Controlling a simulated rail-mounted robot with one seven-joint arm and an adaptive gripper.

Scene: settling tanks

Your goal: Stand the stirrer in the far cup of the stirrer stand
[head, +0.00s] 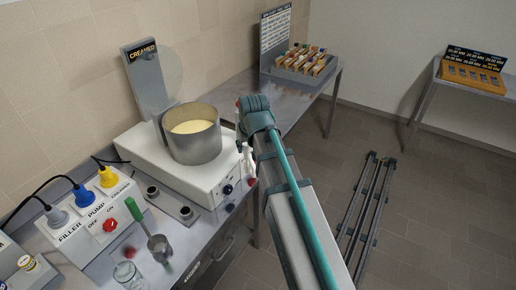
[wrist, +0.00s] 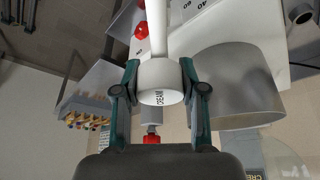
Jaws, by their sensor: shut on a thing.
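My gripper (wrist: 160,88) is shut on the stirrer (wrist: 162,82), whose white, letter-marked collar sits between the two green fingers in the wrist view. A white shaft runs up from the collar in that view, and a grey piece with a red end shows below it. In the head view, my gripper (head: 246,128) is beside the right side of the steel pot, and the stirrer is mostly hidden by my arm. The stirrer stand (head: 170,202) appears to be the low grey plate with two short cups, left of the gripper; both cups look empty.
A white machine (head: 207,184) bears a steel pot (head: 190,147) of cream-coloured stuff. A green-handled ladle (head: 160,246) and a glass jar (head: 128,273) lie near the stand. The switch box (head: 104,212) is left. A rack of coloured items (head: 304,60) stands behind.

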